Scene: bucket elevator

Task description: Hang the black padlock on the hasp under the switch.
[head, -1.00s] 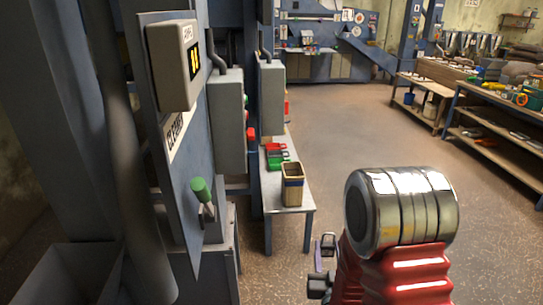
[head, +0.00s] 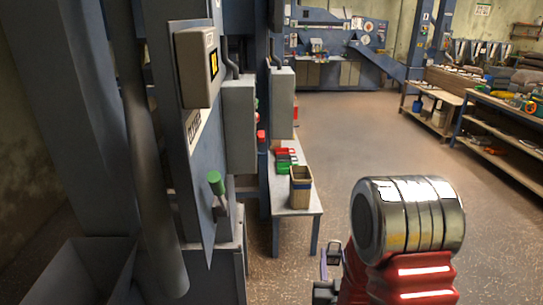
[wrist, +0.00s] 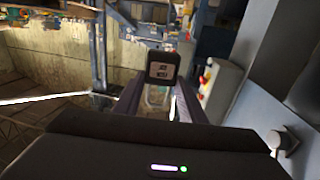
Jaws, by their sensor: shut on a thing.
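The black padlock (wrist: 162,68) has a white label with dark print. In the wrist view it is between the two dark fingers of my gripper (wrist: 160,98), which is shut on it. In the head view the gripper end (head: 328,265) shows small, left of my red arm, over the open floor and right of the panel; the padlock is hard to make out there.
Grey boxes (head: 239,125) with red and green buttons are mounted behind the panel. A low table (head: 300,209) holds a tan bin (head: 301,186) and red and green items. Shelving (head: 510,150) stands at right. The middle floor is clear.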

